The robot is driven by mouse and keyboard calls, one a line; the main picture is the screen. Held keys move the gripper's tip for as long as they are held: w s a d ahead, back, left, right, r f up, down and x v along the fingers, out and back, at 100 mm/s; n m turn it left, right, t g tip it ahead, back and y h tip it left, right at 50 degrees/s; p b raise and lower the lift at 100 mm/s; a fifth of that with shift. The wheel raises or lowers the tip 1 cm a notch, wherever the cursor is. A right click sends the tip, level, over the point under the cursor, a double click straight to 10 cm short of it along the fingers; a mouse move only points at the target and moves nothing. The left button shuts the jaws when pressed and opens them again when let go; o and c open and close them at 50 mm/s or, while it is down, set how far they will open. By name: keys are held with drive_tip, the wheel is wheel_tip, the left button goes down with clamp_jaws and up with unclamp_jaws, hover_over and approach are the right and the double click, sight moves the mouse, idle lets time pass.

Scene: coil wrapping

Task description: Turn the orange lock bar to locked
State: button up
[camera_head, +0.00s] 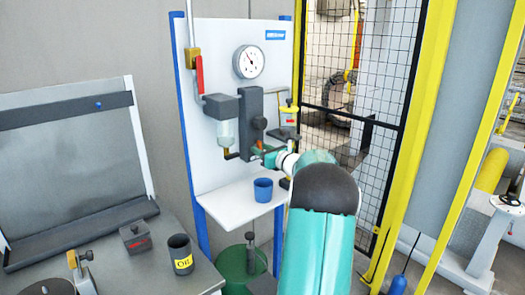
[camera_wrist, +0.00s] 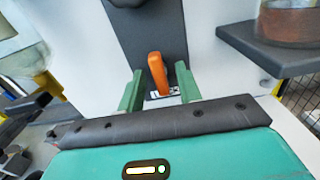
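The orange lock bar (camera_wrist: 156,70) sits low on a dark grey block (camera_wrist: 150,35) in the wrist view. It stands nearly upright in the picture, its top leaning slightly left. A white label with dark marks shows partly behind its lower end; I cannot read it. My gripper (camera_wrist: 160,82) has its two green fingers apart, one on each side of the bar, with gaps visible on both sides. In the head view my gripper (camera_head: 268,158) is at the dark block on the white panel (camera_head: 210,70), and the bar is mostly hidden there.
A dark shelf with a reddish-brown jar (camera_wrist: 287,32) is close on the right in the wrist view. In the head view a blue cup (camera_head: 263,190) stands on the white shelf (camera_head: 235,200) below. A gauge (camera_head: 248,62) and red-handled valve (camera_head: 200,75) are above.

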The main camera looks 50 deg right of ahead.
drive_tip(key=v, duration=1.3)
drive_tip(key=shift+s, duration=0.35)
drive_tip(key=shift+a, duration=0.1)
